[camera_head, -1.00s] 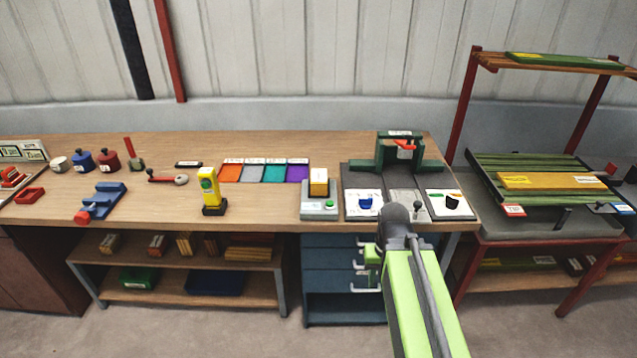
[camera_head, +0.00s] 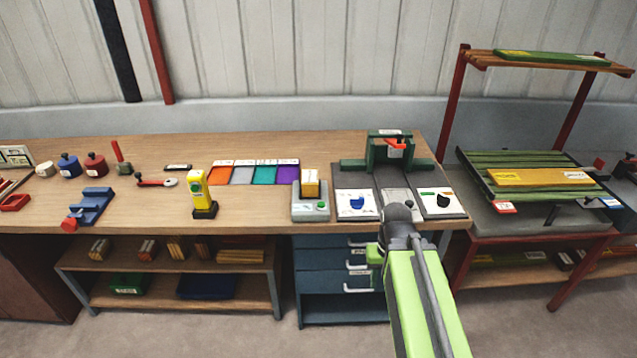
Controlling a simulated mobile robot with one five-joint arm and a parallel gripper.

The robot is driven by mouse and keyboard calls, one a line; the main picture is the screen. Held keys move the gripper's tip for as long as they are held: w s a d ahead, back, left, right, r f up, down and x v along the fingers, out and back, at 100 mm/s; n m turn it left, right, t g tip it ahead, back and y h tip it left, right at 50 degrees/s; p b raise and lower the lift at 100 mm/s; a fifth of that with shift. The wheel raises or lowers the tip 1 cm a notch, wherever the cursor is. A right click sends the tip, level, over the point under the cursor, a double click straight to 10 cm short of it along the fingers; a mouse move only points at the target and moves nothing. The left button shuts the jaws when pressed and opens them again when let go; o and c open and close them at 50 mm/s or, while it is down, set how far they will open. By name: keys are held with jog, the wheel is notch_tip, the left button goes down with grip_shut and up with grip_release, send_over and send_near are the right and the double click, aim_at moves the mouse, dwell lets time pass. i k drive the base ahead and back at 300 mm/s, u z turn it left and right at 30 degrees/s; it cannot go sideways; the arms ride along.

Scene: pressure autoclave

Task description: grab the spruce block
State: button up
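A light wooden block (camera_head: 311,183) with a pale label stands on a grey scale-like device on the workbench. More small wood blocks (camera_head: 176,248) sit on the shelf under the bench. The labels are too small to read, so I cannot tell which block is spruce. My arm reaches up from the lower right, and its dark end (camera_head: 399,217) is in front of the bench's front edge, to the right of and nearer than the block on the device. The fingers cannot be made out, and no held object shows.
A green press (camera_head: 391,150) and two white panels with knobs stand right of the device. Left are a yellow handheld tool (camera_head: 201,192), coloured squares and a blue clamp (camera_head: 91,206). A red-framed rack (camera_head: 453,110) with boards stands at the right. Clear floor shows in front.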

aim_at(309, 177)
jog(key=z, duration=1.85)
jog(key=i, duration=1.15)
jog(key=u, duration=5.7)
jog(key=i, duration=0.25)
jog(key=z, duration=1.7)
jog(key=i, duration=1.5)
jog(key=u, duration=0.25)
